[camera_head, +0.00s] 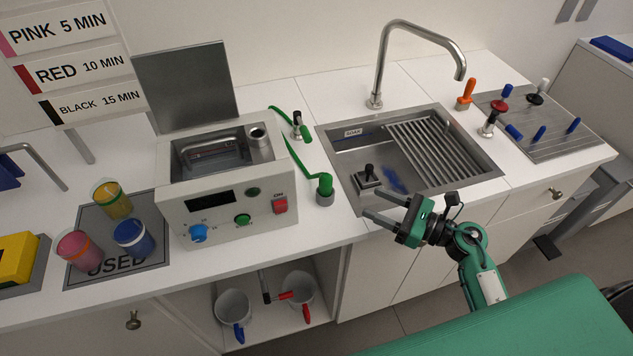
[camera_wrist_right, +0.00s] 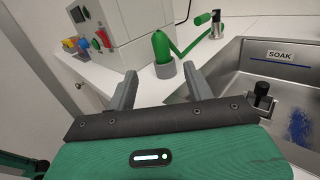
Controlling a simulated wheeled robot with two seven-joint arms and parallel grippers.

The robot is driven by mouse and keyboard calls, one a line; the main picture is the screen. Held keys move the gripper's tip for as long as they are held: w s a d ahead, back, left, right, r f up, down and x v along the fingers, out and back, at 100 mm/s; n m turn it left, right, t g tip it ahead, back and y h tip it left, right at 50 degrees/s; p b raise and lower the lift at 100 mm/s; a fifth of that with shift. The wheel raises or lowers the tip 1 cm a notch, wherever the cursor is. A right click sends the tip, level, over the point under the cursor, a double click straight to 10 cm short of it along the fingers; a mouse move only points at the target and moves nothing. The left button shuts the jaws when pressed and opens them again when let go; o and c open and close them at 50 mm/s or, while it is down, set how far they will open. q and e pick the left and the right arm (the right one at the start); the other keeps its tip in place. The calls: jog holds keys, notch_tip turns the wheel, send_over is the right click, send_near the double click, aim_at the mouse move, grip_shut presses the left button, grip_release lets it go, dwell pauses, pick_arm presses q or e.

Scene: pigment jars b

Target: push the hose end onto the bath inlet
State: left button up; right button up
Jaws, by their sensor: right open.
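The green hose end (camera_head: 325,184) stands upright in a grey round holder (camera_head: 325,199) on the counter, between the bath and the sink. It also shows in the right wrist view (camera_wrist_right: 160,47), ahead of the fingers. Its green hose (camera_head: 300,160) runs back along the right side of the grey bath (camera_head: 235,219). I cannot make out the bath inlet for certain. My right gripper (camera_head: 371,200) is open and empty over the sink's front edge, to the right of the hose end and apart from it. My left gripper is out of view.
A small chrome-and-black fitting (camera_head: 298,122) stands behind the hose end. The sink (camera_head: 345,149) holds a black-handled block (camera_head: 369,178). A tall faucet (camera_head: 376,80) rises behind it. Coloured jars (camera_head: 133,236) stand on the USED mat (camera_head: 75,280) at left.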

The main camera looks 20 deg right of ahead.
aim_at(326, 182)
jog(key=shift+w+a+f+n+g, duration=0.1)
jog(key=shift+a+f+n+g, duration=0.1)
jog(key=shift+n+g, duration=0.1)
jog(key=p+x, duration=0.3)
jog(key=x, duration=0.4)
jog(key=shift+w+a+r, duration=0.1)
jog(key=shift+a+r, duration=0.05)
jog(key=shift+r, duration=0.05)
jog(key=shift+w+a+f, duration=0.1)
jog(key=shift+w+a, duration=0.25)
jog(key=shift+w+a+p, duration=0.15)
jog(key=shift+w+p, duration=0.05)
jog(key=shift+p, duration=0.2)
jog(key=p+x, duration=0.2)
jog(key=x, duration=0.2)
jog(key=shift+w+r, duration=0.2)
jog(key=shift+r, duration=0.05)
jog(key=shift+w+a+f, duration=0.1)
jog(key=shift+w+f, duration=0.05)
jog(key=shift+c, duration=0.4)
jog(key=c, duration=1)
